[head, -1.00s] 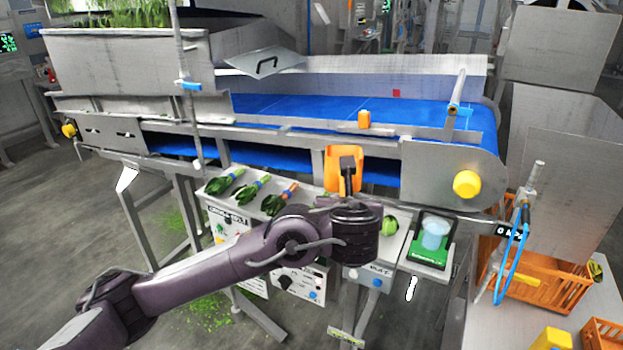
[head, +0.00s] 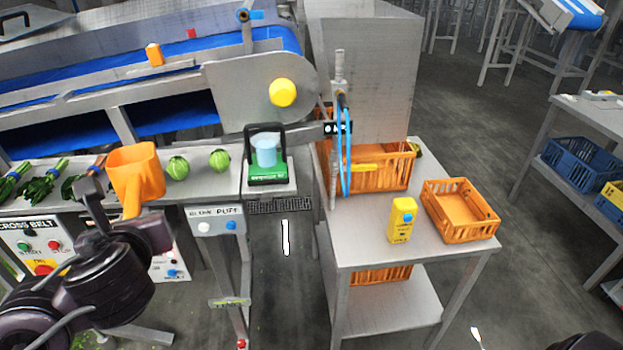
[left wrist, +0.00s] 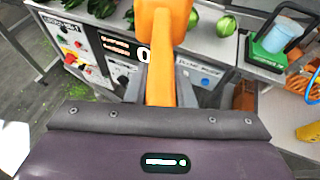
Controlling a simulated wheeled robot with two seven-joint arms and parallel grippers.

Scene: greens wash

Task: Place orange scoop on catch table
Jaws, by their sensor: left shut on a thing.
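The orange scoop (head: 135,172) is held up by its handle in my left gripper (head: 122,212), over the front of the steel ledge at the left of the head view. In the left wrist view the scoop (left wrist: 172,12) stands out ahead, and its handle runs between the fingers of the left gripper (left wrist: 160,88). The steel catch table (head: 372,241) stands to the right, past the conveyor end, well apart from the scoop. My right gripper is not visible.
A green scale (head: 266,172) and green vegetables (head: 177,168) sit on the ledge. The table's front has bare room.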

